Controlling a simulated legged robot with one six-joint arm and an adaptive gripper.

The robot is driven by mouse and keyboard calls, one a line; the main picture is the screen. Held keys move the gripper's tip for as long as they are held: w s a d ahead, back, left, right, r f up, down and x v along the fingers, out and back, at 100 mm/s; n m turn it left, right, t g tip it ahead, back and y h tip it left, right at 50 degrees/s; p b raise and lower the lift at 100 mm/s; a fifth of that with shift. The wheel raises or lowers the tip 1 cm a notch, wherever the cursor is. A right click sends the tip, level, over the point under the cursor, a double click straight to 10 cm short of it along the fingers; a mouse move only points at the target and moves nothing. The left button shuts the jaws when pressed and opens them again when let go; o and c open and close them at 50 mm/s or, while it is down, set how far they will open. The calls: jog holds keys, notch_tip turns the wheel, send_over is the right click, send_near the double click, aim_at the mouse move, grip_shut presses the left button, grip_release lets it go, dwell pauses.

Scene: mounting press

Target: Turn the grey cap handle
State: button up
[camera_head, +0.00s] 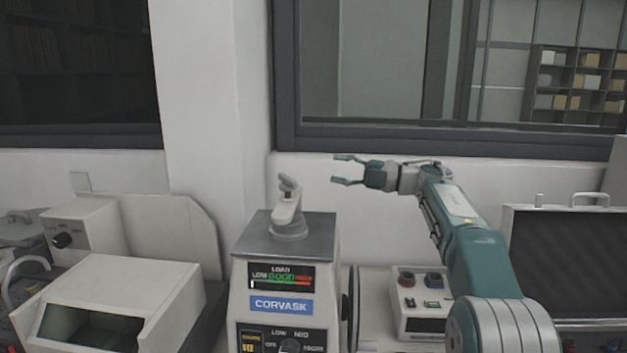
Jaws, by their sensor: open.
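The mounting press (272,311) stands in the middle, a pale box with a blue CORVASK label and a LOAD display on its front. The grey cap handle (288,209) rises from a round base on the press's dark grey top, with its upper end tilted. My gripper (339,171) is open and empty. It points left, to the right of the handle and slightly higher in the picture, apart from it. My arm reaches in from the lower right.
A control box (422,305) with knobs sits right of the press, below my arm. An open case (567,255) stands at the far right. A white machine (110,295) with a dark opening is at the left. Wall and windows are behind.

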jog(key=a+r+m+t, duration=0.4)
jog(key=m+t, duration=0.1)
jog(key=m, duration=0.2)
jog(key=m+t+h, duration=0.6)
jog(key=m+h, duration=0.2)
jog(key=m, duration=1.1)
send_near(285, 176)
jog(key=shift+w+a+f, duration=0.25)
jog(key=shift+w+a, duration=0.15)
jog(key=shift+w, duration=0.15)
jog(key=shift+w+a+f, duration=0.25)
jog(key=shift+w+a, duration=0.15)
jog(key=shift+w, duration=0.1)
jog(key=shift+w+a, duration=0.15)
jog(key=shift+w, duration=0.05)
jog(key=x, duration=0.7)
jog(key=shift+w, duration=0.1)
grip_shut()
